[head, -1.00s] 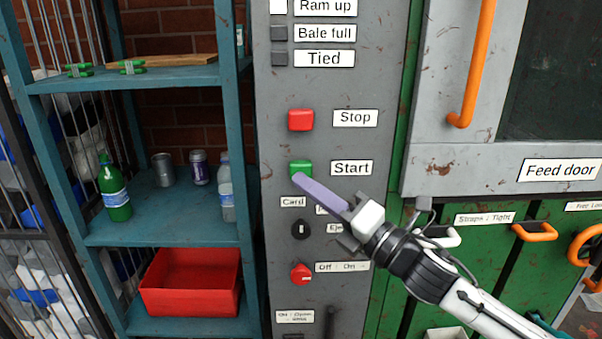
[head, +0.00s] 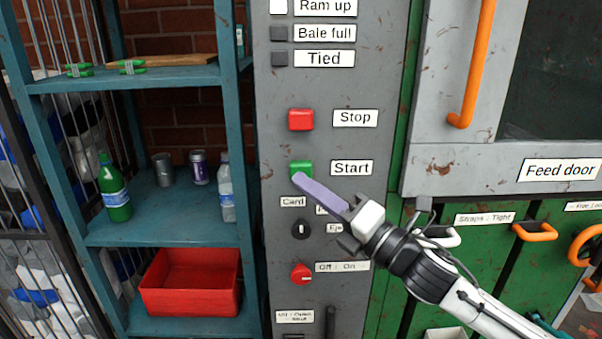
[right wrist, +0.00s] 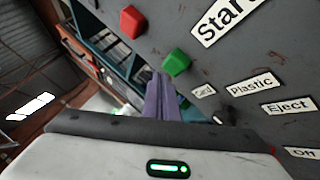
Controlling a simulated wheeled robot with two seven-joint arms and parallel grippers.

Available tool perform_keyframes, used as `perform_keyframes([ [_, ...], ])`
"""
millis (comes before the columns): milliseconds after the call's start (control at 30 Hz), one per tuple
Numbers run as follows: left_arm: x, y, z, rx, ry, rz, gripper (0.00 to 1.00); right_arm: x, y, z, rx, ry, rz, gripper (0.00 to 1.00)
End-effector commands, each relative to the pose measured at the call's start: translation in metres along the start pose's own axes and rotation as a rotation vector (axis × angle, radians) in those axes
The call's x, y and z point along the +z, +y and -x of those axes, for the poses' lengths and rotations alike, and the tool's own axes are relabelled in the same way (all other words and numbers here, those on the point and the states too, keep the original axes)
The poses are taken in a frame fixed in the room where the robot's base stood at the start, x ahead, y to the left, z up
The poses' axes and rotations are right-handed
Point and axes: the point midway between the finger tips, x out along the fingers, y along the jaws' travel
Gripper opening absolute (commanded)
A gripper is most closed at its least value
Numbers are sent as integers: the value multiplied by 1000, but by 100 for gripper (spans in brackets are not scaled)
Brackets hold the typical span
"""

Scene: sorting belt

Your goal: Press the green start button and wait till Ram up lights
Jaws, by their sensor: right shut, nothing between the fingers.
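The green start button (head: 301,167) sits on the grey control panel (head: 383,95), beside the label Start. My right gripper (head: 298,178) is shut and empty, its purple fingertips at the button's lower edge in the head view. In the right wrist view the fingers (right wrist: 160,95) point toward the green button (right wrist: 176,63); I cannot tell whether they touch it. The Ram up lamp (head: 278,6) at the top of the panel is white and looks lit. The Bale full lamp (head: 278,33) and the Tied lamp (head: 279,59) are dark. My left gripper is not in view.
The red Stop button (head: 300,119) is above Start. A black selector knob (head: 300,230) and a red Off/On switch (head: 301,273) are below. A teal shelf (head: 160,235) with bottles, cans and a red bin (head: 190,300) stands left. The feed door's orange handle (head: 471,70) is right.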

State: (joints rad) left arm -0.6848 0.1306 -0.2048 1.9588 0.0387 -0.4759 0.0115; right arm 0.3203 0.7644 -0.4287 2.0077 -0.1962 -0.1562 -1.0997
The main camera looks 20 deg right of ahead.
Motion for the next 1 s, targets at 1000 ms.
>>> perform_keyframes([
  [1000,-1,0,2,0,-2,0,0,5,-4,-6,0,0,0,0],
])
